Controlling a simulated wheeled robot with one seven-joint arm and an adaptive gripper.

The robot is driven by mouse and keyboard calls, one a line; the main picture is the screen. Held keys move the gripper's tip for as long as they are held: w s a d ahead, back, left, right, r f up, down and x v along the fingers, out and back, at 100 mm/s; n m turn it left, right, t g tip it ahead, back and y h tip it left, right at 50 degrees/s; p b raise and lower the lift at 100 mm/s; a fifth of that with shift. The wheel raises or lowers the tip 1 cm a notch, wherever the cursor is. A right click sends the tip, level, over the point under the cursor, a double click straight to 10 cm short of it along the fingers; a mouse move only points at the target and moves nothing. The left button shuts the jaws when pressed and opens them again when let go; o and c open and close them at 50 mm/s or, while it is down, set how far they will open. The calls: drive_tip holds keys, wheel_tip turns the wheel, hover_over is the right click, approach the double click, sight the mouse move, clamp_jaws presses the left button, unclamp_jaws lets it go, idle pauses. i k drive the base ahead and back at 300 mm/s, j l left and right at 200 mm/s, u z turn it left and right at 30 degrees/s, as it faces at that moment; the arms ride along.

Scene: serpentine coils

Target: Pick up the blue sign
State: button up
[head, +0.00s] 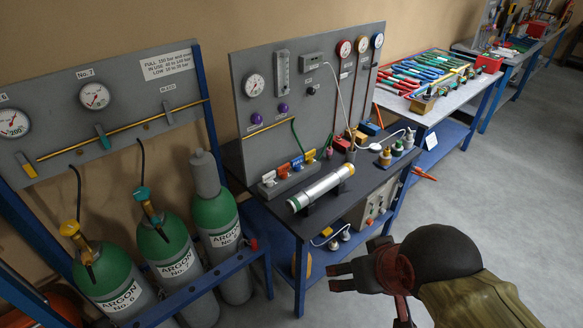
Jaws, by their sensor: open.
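A row of small coloured tags stands on the valve block at the back left of the dark bench (372,193), below the grey gauge panel. My gripper (366,299) is open at the lower right, in front of the bench and well apart from the tags. Nothing shows between its fingers.
A silver cylinder (322,187) lies on the bench in front of the tags. Green argon bottles (215,212) stand in a blue rack at left. A tool table (455,97) stands beyond. Grey floor (500,190) is clear at right.

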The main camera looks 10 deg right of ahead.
sight(295, 163)
drive_tip(key=u, duration=1.25)
drive_tip(key=z, duration=0.4)
drive_tip(key=l+z, duration=0.15)
drive_tip(key=z, duration=0.7)
drive_tip(key=i+l+u, duration=0.3)
drive_tip(key=i+l, duration=0.25)
drive_tip(key=i+l+u, duration=0.15)
drive_tip(key=i+l, duration=0.15)
drive_tip(key=i+l+u, duration=0.1)
drive_tip(key=i+l, duration=0.15)
drive_tip(key=l, duration=0.15)
drive_tip(key=i+l+u, duration=0.15)
drive_tip(key=l, duration=0.25)
drive_tip(key=i+l+u, duration=0.15)
drive_tip(key=l, duration=0.25)
drive_tip(key=i+l+u, duration=0.15)
drive_tip(key=i+l, duration=0.15)
drive_tip(key=l, duration=0.15)
